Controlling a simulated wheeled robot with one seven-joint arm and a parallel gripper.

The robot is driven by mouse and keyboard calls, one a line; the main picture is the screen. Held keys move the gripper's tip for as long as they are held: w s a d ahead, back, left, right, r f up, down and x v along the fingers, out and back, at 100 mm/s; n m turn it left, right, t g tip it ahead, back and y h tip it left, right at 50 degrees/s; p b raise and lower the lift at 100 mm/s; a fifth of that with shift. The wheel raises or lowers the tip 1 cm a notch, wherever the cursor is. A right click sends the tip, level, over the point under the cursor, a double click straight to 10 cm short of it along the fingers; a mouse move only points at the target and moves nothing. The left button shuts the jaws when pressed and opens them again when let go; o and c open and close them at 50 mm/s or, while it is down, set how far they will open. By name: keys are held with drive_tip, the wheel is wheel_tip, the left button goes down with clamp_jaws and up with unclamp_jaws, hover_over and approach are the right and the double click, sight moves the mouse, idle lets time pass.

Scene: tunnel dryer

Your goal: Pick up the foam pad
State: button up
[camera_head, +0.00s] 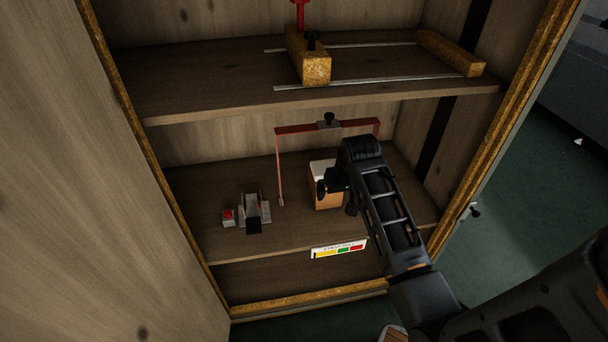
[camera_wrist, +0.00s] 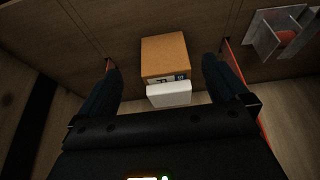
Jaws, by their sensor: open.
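A white block, which looks like the foam pad (camera_head: 321,168), sits at the top of an orange-brown box (camera_head: 328,199) on the lower shelf. In the wrist view the white pad (camera_wrist: 169,95) lies against the labelled edge of the box (camera_wrist: 165,54). My gripper (camera_head: 336,196) is right at the box and hides part of its right side. In the wrist view my gripper (camera_wrist: 160,63) is open, with one finger on each side of the box and pad, a gap on both sides and nothing held.
A red arch frame (camera_head: 302,129) stands on the lower shelf around this spot. A metal bracket (camera_head: 254,212) and a small red-topped block (camera_head: 228,217) stand to the left. The upper shelf (camera_head: 210,91) is overhead; a coloured label (camera_head: 339,249) is on the lower shelf's front edge.

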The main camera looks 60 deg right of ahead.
sight(326, 165)
drive_tip(key=w+d, duration=0.2)
drive_tip(key=d, duration=0.1)
drive_tip(key=w+d+b, duration=0.1)
drive_tip(key=w+d, duration=0.2)
drive_tip(key=shift+w+d, duration=0.15)
drive_tip(key=shift+w, duration=0.2)
drive_tip(key=w+d, duration=0.2)
drive_tip(key=d, duration=0.1)
drive_tip(key=shift+w+b, duration=0.2)
drive_tip(key=shift+b, duration=0.2)
drive_tip(key=shift+b+x, duration=0.35)
drive_tip(key=shift+x, duration=1.05)
drive_tip(key=shift+a, duration=0.15)
drive_tip(key=c, duration=0.7)
